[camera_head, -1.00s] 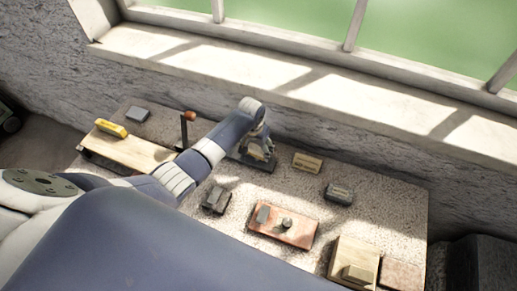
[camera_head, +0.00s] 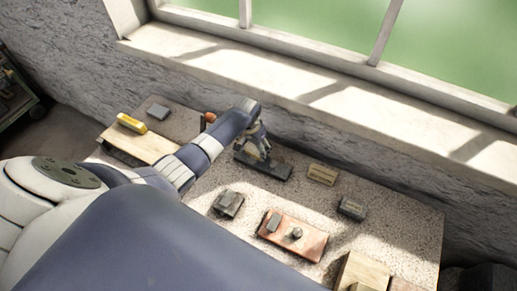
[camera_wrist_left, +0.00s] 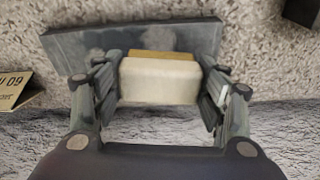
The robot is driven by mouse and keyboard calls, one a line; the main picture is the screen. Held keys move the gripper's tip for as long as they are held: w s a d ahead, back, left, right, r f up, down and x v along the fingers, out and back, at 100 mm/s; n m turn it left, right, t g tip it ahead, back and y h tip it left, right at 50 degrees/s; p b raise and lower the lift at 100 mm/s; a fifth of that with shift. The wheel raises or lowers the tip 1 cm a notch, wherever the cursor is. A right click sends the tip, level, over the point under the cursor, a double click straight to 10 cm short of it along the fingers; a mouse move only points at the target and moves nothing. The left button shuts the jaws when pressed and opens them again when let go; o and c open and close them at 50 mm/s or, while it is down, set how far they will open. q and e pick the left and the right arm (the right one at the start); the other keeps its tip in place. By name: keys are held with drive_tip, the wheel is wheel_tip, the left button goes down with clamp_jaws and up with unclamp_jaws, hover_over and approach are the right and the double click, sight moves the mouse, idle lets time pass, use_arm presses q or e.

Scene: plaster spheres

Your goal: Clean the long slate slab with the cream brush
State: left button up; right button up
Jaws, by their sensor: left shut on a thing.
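The long slate slab (camera_head: 272,172) is dark grey and lies near the back of the bench below the window sill. In the left wrist view the slab (camera_wrist_left: 75,43) runs across the top, with paler smudges on its face. My left gripper (camera_head: 262,153) is over the slab in the head view. In the left wrist view the gripper (camera_wrist_left: 160,85) is shut on the cream brush (camera_wrist_left: 158,84), a pale block with a tan strip on its far side. The brush overlaps the slab's near edge; I cannot tell whether it touches. My right gripper is not in view.
A tan label block (camera_head: 322,174) and a dark block (camera_head: 352,208) stand right of the slab. A reddish tray (camera_head: 305,247) with small items and a grey block (camera_head: 228,203) lie nearer. A yellow object (camera_head: 131,123) is on a wooden board (camera_head: 140,144) at left.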

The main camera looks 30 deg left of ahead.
use_arm(q)
drive_tip(key=shift+f+b, duration=0.4)
drive_tip(key=shift+f, duration=0.15)
idle(0.5)
drive_tip(key=shift+a+r, duration=0.1)
drive_tip(key=shift+a, duration=0.3)
drive_tip(key=shift+w+a, duration=0.1)
drive_tip(key=shift+a, duration=0.55)
drive_tip(key=shift+d, duration=0.1)
drive_tip(key=shift+d+p, duration=0.45)
drive_tip(key=shift+d, duration=1.65)
